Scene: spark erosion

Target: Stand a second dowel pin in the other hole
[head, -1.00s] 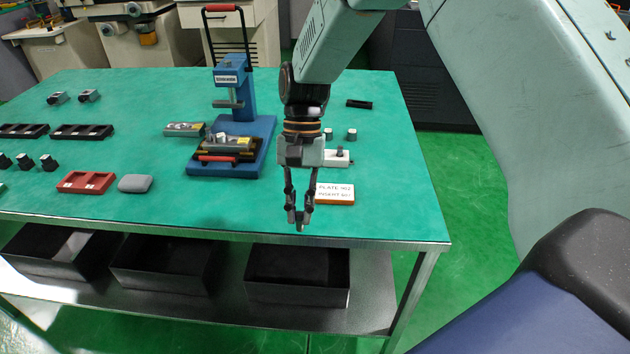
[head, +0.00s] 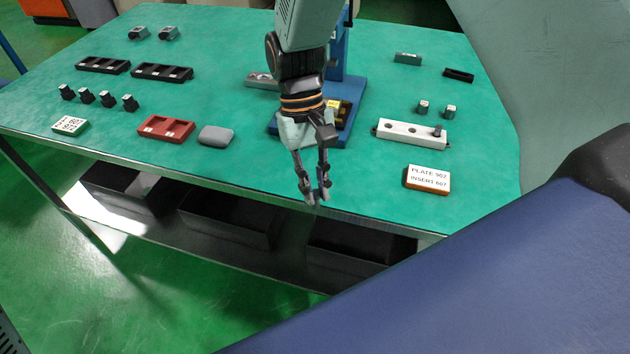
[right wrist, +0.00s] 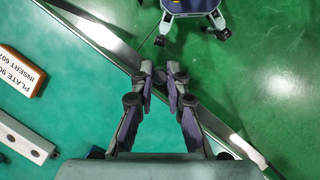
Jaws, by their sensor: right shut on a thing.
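My right gripper (head: 313,196) hangs fingers down over the front edge of the table, in front of the blue press. The blue press (head: 349,98) is partly hidden behind my arm. My left gripper is not in view.
A label block (head: 428,174) reads "PLATE 902 INSERT 607". A red tray (head: 166,129), a grey rounded block (head: 215,135) and black trays (head: 162,71) lie left. Black bins (head: 230,219) sit below the table.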

